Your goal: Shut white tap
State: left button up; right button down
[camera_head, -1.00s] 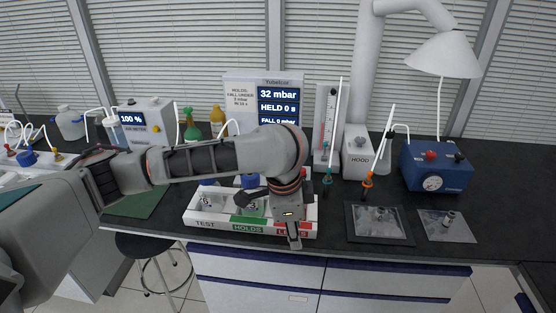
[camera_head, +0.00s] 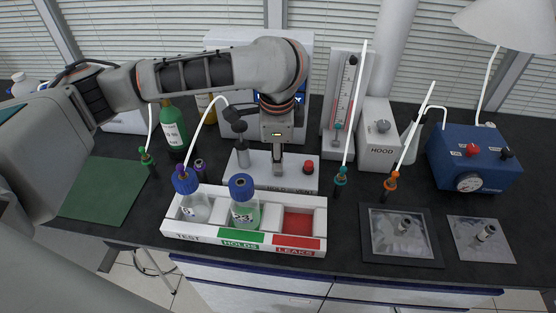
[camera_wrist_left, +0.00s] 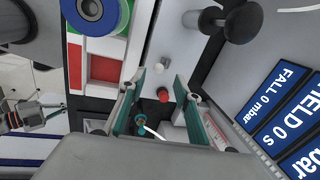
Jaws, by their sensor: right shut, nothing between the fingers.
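The white tap looks like a small pale knob (camera_wrist_left: 166,70) on the white box (camera_head: 220,172), between a black-topped plunger (camera_head: 240,145) and a red knob (camera_head: 308,168). In the head view, my left gripper (camera_head: 278,168) hangs over the box and hides the tap. In the left wrist view, its two teal-padded fingers stand apart with nothing held, the tap and red knob showing beyond and between them. Whether the gripper touches the tap, and the tap's turn, cannot be told. My right gripper (camera_wrist_left: 35,115) seems to show small at the left wrist view's left edge, shut and empty.
A white tray (camera_head: 190,237) in front holds two blue-capped bottles; its red compartment (camera_head: 298,222) is empty. A hood box (camera_head: 380,150), tubes with teal and orange fittings, and a blue pump box (camera_head: 470,160) stand right. A green mat (camera_head: 105,190) lies clear at left.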

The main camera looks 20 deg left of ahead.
pick_arm(q)
jog(key=shift+x, duration=3.4)
